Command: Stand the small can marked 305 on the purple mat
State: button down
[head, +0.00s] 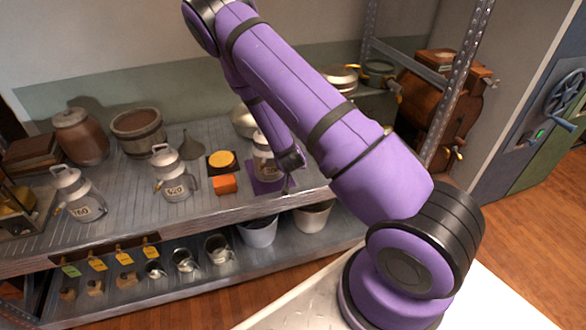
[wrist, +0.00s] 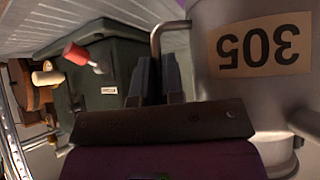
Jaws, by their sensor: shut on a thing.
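The small metal can marked 305 (head: 262,168) is upright at the purple mat (head: 266,187), toward the shelf's right end. Its base appears over the mat; I cannot tell whether it touches. In the wrist view the can (wrist: 222,85) fills the right side, its label upside down. My gripper (wrist: 158,75) is shut on the can's side handle (wrist: 156,38). In the head view my gripper (head: 289,178) is at the can's right side, small and partly hidden by my arm.
Cans marked 420 (head: 174,190) and 160 (head: 84,210) stand to the left. An orange block (head: 224,184) and a dark tray with a yellow disc (head: 222,160) are just left of the mat. A dark green machine (wrist: 110,70) stands behind.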

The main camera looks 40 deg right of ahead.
jog(key=shift+w+d+f, duration=0.15)
jog(key=shift+d+f, duration=0.05)
jog(key=shift+f, duration=0.7)
jog(key=shift+w+d+f, duration=0.15)
jog(key=shift+f, duration=0.8)
jog(key=c, duration=1.2)
grip_release()
